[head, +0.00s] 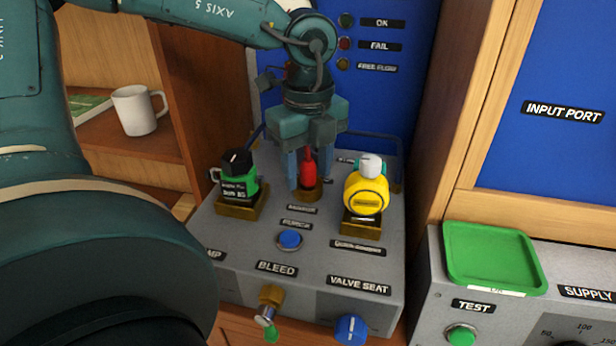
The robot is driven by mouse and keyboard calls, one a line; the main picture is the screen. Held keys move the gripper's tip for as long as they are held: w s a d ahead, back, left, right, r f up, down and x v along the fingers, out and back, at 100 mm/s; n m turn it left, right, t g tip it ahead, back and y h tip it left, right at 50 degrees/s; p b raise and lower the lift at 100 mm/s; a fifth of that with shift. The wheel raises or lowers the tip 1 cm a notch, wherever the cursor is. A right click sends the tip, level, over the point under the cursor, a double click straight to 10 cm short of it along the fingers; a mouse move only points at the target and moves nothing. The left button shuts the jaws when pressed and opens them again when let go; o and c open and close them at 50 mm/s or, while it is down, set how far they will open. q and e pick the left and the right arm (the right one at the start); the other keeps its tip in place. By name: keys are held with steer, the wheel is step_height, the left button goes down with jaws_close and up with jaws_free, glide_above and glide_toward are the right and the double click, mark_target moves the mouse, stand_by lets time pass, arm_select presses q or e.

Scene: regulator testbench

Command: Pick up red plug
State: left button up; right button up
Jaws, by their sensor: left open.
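The red plug (309,171) stands upright in a brass socket (309,192) toward the back of the grey testbench. My left gripper (309,168) comes down over it from above, with its two blue fingers on either side of the plug. The fingers are open, and a gap shows between the plug and the left finger. Whether the right finger touches the plug is hard to tell. The plug's top is partly hidden by the gripper body. My right gripper is not in view.
A green and black regulator (240,181) stands left of the plug, and a yellow regulator (366,193) close on its right. A blue button (290,239) and a blue knob (350,329) are in front. A green tray (491,258) lies at right; a white mug (138,110) is on the shelf.

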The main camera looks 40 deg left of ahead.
arm_select(q)
steer(key=c, duration=1)
jaws_close()
steer(key=shift+r, duration=0.1)
